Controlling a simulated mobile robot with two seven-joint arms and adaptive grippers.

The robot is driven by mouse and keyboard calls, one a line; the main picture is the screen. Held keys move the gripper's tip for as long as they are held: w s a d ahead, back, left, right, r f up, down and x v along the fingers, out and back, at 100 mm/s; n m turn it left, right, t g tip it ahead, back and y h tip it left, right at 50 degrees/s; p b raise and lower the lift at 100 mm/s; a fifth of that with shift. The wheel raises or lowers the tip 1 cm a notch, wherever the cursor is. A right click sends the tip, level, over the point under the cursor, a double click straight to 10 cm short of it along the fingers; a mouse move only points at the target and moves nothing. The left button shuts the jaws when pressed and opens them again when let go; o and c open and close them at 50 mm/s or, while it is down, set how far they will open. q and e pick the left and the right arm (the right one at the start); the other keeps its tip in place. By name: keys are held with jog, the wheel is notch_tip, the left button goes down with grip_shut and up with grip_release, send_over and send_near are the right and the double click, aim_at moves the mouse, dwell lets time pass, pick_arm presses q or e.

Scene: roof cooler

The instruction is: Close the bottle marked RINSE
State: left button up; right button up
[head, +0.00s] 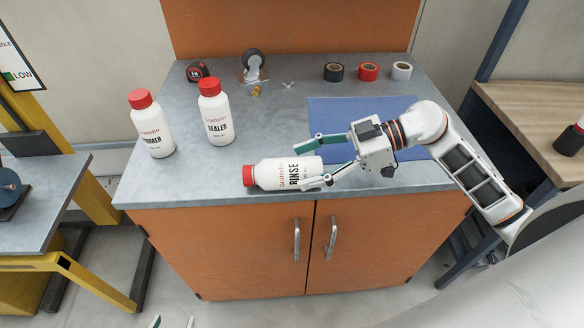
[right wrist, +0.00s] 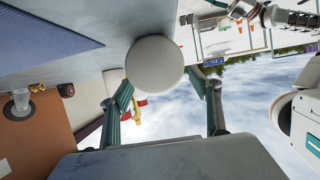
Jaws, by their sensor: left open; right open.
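The white bottle marked RINSE (head: 285,172) lies on its side near the front edge of the grey worktop. A red cap (head: 249,176) shows on its left end; how tight it sits I cannot tell. My right gripper (head: 306,164) is open, its fingers reaching left over the base half of the bottle, one on the far side and one at the near side. In the right wrist view the round white bottle base (right wrist: 155,63) shows between the spread fingers (right wrist: 160,85). Only the fingertips of my left gripper (head: 172,322) show, apart and empty, at the bottom edge of the head view.
Two upright red-capped bottles, SEALER (head: 217,115) and another (head: 152,128), stand at the left. A blue mat (head: 340,110) lies under my right arm. A tape measure (head: 197,71) and tape rolls (head: 368,71) sit at the back. The middle of the worktop is clear.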

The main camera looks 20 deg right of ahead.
jog(key=v, duration=0.7)
jog(key=shift+s+d+r, duration=0.1)
jog(key=shift+d, duration=0.1)
dwell(0.4)
